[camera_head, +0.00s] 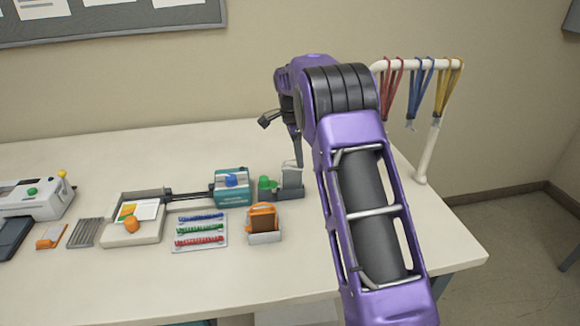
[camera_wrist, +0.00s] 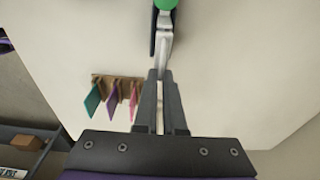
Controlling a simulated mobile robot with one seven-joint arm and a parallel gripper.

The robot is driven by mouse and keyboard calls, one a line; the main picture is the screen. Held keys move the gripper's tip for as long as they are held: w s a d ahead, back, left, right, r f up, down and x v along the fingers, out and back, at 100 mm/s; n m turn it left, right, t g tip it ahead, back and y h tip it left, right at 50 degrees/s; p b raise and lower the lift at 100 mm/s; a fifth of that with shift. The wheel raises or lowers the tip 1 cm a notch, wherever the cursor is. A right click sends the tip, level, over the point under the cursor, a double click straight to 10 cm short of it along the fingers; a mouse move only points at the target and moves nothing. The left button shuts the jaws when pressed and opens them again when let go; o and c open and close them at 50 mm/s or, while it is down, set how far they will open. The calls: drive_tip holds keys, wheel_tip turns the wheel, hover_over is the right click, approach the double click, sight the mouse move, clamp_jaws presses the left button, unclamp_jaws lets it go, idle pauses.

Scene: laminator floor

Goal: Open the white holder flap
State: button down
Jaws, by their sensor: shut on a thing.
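The white holder flap (camera_head: 292,178) is a pale upright plate on a small dark-grey holder (camera_head: 291,194) with a green knob (camera_head: 264,183), near the right of the tabletop. In the wrist view the flap (camera_wrist: 164,48) is a narrow pale strip seen from above, below the green knob (camera_wrist: 166,4). My gripper (camera_head: 298,160) comes down from above onto the flap's top edge. In the wrist view my gripper's two fingertips (camera_wrist: 160,74) are close together at the flap's near end, shut on it. The exact contact is too small to see clearly.
An orange holder (camera_head: 263,212) and a tray of coloured coils (camera_head: 199,243) stand in front. A teal unit (camera_head: 232,199) is just left. A white rack with lanyards (camera_head: 428,150) stands to the right. Coloured tags on a wooden rack (camera_wrist: 118,79) lie left in the wrist view.

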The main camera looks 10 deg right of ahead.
drive_tip(key=shift+d+r, duration=0.1)
drive_tip(key=shift+d, duration=0.55)
drive_tip(key=shift+d+p, duration=0.3)
drive_tip(key=shift+d, duration=0.15)
drive_tip(key=shift+d+f, duration=0.25)
drive_tip(key=shift+d, duration=0.05)
drive_tip(key=shift+d+f, duration=0.85)
idle(0.4)
drive_tip(key=c, duration=1.5)
unclamp_jaws()
drive_tip(key=o, duration=0.5)
drive_tip(key=shift+c, duration=0.2)
